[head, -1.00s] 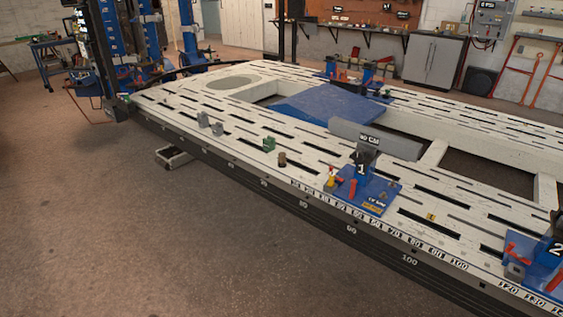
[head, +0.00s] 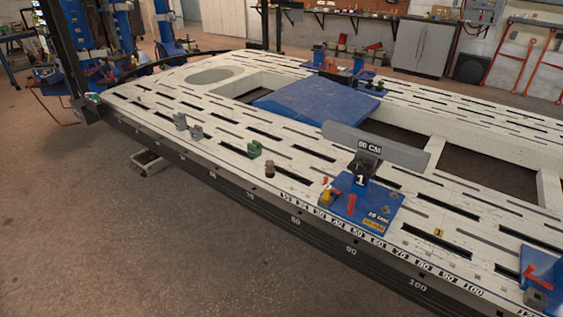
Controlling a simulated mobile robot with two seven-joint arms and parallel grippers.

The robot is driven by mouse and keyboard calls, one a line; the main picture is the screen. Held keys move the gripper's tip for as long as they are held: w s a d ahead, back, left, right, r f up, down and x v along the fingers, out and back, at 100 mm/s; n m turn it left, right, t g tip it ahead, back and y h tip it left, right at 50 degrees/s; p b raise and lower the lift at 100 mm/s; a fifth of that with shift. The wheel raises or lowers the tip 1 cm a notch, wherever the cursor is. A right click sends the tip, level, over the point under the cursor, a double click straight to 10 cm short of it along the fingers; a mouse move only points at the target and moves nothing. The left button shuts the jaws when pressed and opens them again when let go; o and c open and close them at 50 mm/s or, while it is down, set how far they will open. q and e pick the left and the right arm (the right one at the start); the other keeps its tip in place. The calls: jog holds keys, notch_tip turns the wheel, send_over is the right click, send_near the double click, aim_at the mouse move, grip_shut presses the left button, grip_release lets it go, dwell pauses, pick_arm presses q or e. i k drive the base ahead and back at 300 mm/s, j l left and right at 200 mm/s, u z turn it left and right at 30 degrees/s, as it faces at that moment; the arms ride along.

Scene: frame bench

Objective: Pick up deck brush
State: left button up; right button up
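I cannot make out a deck brush in the head view. Orange long-handled items (head: 505,55) stand against the wall at the far right, too small to identify. Neither of my grippers is in view. The long white slotted frame bench (head: 215,130) fills the middle and right, with a dark side rail bearing numbers.
On the bench are a blue clamp base marked 1 (head: 362,200), a blue panel (head: 315,108), a grey beam (head: 375,145) and small green (head: 254,149) and grey blocks. Blue posts (head: 120,30) stand at back left. A grey cabinet (head: 422,47) stands behind. The left foreground floor is clear.

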aim_at(270, 170)
jog(key=i+j+z, duration=0.4)
jog(key=i+j, duration=0.3)
jog(key=i, duration=0.5)
jog(key=i+j+z, duration=0.4)
jog(key=i+j, duration=0.65)
jog(key=i, duration=0.1)
